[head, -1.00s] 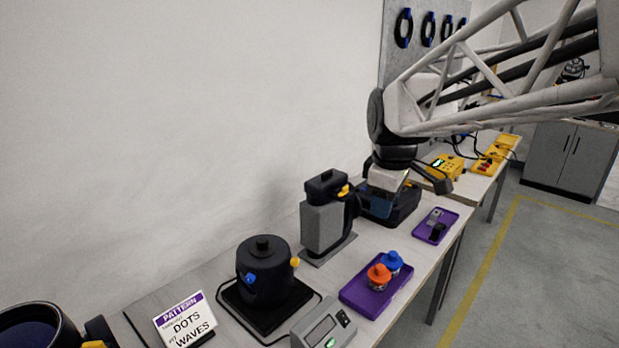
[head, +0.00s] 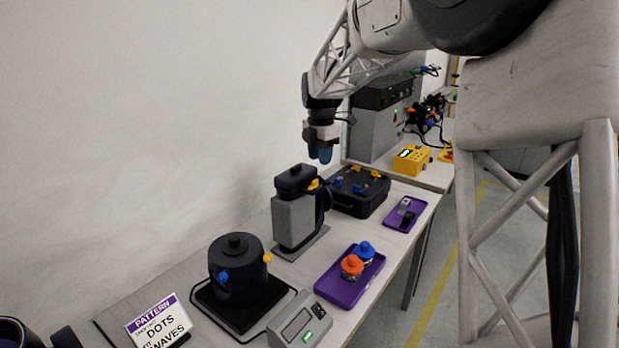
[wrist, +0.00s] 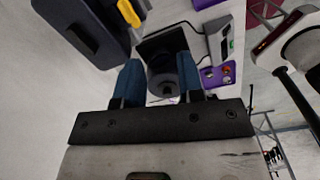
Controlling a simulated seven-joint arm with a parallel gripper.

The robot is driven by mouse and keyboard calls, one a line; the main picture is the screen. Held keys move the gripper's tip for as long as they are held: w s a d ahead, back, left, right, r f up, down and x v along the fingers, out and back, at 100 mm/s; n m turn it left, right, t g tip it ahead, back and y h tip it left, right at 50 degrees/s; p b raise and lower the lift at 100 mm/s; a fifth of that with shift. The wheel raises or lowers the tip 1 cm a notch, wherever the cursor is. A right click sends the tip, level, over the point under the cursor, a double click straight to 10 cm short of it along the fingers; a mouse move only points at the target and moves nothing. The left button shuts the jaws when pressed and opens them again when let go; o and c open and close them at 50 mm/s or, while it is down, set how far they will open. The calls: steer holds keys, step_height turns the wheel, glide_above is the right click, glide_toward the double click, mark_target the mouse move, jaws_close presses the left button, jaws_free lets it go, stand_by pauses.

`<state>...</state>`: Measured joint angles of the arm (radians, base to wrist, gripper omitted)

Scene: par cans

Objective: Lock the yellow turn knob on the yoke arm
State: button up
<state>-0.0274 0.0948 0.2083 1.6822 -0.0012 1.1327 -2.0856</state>
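The yoke arm (head: 297,180) is the black top of a grey upright stand (head: 295,222) on the bench. The yellow turn knob (head: 313,184) sits on its right side. In the wrist view the dark yoke arm (wrist: 82,28) and yellow knob (wrist: 129,12) are at the upper left. My gripper (head: 320,155) is above and behind the stand, pointing down, apart from the knob. Its two blue fingers show in the wrist view (wrist: 160,78), spread apart with nothing between them. The knob's exact turn position is too small to tell.
A black pot (head: 238,268) on a dark base stands left of the stand. A purple tray (head: 345,292) with orange-capped and blue-capped jars is in front. An open black case (head: 352,203) lies behind. A scale (head: 300,320) and pattern sign (head: 160,325) are at the front.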

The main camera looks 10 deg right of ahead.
mark_target(315, 180)
steer(key=w+n, duration=0.1)
steer(key=w+f+n, duration=0.1)
steer(key=w, duration=0.1)
steer(key=w+f, duration=0.1)
steer(key=w, duration=0.1)
steer(key=shift+w+a+n, duration=0.15)
steer(key=shift+a+n, duration=0.1)
steer(key=shift+n, duration=0.15)
steer(key=shift+f, duration=0.1)
steer(key=shift+f, duration=3.8)
jaws_close()
